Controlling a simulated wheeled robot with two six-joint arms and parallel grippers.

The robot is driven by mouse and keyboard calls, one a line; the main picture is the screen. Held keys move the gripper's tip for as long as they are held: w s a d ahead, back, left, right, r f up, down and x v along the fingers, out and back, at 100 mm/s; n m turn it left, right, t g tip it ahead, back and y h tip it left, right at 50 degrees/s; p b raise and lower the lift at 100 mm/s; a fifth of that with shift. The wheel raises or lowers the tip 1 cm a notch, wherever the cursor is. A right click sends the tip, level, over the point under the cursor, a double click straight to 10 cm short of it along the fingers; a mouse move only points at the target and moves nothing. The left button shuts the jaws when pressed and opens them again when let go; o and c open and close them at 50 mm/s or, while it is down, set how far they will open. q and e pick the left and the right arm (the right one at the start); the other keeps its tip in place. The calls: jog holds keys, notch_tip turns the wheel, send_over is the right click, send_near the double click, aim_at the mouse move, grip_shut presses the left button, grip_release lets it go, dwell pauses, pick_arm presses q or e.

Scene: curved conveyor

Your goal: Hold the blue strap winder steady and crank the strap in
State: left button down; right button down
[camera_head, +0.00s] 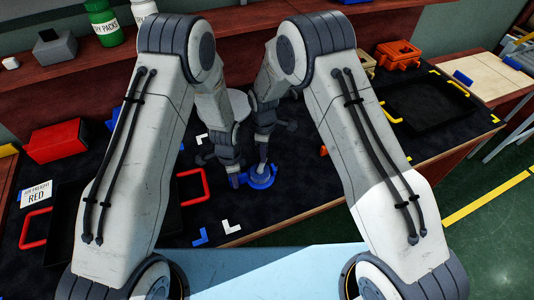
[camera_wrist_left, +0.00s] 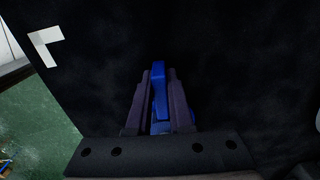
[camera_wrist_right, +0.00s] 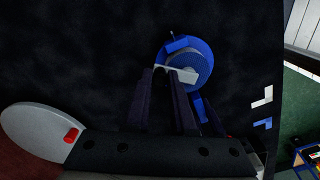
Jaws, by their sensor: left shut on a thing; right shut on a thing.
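The blue strap winder (camera_head: 262,181) stands on the dark mat near its front edge; it shows from above in the right wrist view (camera_wrist_right: 203,52), round, with a pale crank arm (camera_wrist_right: 180,74) across its top. My left gripper (camera_head: 238,182) is shut on a blue part of the winder (camera_wrist_left: 158,80), at the winder's left side in the head view. My right gripper (camera_head: 262,163) is above the winder; its fingers (camera_wrist_right: 163,82) are shut on the crank's outer end, mostly hidden between them. No strap can be made out clearly.
White (camera_head: 231,227) and blue (camera_head: 200,237) corner marks lie on the mat in front. A tray with red handles (camera_head: 193,187) is at left, partly behind my arm. A black tray (camera_head: 430,104) is at right. A red box (camera_head: 55,141) is at far left.

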jog(key=shift+w+a+n, duration=0.1)
jog(key=shift+a+n, duration=0.35)
jog(key=shift+n, duration=0.6)
jog(key=shift+w+a+n, duration=0.1)
jog(key=shift+a+n, duration=0.3)
jog(key=shift+n, duration=0.65)
jog(key=c, duration=0.8)
grip_release()
jog(key=shift+o, duration=0.2)
notch_tip(320, 180, up, 12)
